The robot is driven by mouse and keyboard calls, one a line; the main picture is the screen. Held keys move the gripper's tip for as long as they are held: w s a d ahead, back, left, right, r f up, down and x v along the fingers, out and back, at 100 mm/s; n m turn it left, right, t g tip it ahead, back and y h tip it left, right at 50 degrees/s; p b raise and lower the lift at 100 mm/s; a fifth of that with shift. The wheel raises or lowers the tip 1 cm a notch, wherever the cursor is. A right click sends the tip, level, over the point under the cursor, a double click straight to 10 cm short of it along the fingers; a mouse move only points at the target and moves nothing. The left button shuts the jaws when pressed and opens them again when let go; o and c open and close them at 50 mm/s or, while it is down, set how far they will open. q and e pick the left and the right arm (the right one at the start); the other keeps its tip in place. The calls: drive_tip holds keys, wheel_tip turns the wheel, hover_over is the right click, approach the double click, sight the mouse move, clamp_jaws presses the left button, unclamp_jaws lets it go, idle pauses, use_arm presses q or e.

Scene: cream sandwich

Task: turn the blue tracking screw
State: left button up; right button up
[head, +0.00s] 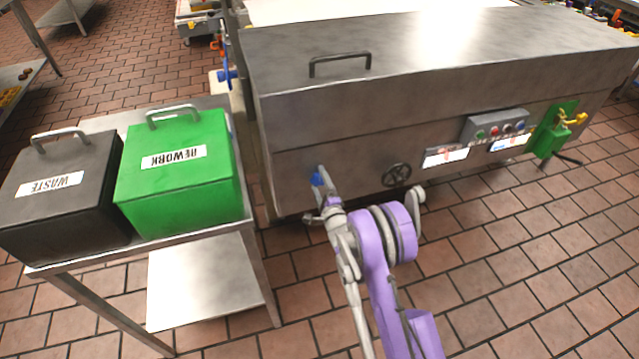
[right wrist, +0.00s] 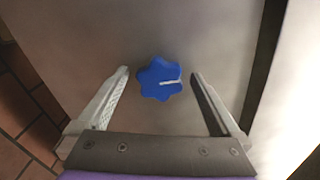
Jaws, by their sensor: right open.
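The blue tracking screw (head: 316,179) is a lobed knob on the lower left of the steel machine's front panel. In the right wrist view the knob (right wrist: 161,79) shows face-on with a pale line pointing right. My right gripper (head: 321,178) is at the knob in the head view, with its arm coming up from below. In the wrist view its two fingers (right wrist: 160,76) are open, one on each side of the knob, with a gap on both sides. Whether the fingertips reach past the knob's face is hard to tell. My left gripper is not in view.
A black handwheel (head: 397,175) and a button box (head: 495,125) are on the steel machine (head: 330,150) to the right. A table at left holds a black WASTE bin (head: 60,205) and a green REWORK bin (head: 180,190). Tiled floor (head: 540,260) is clear at lower right.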

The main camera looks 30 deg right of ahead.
drive_tip(key=v, duration=1.1)
drive_tip(key=shift+w+d, duration=0.1)
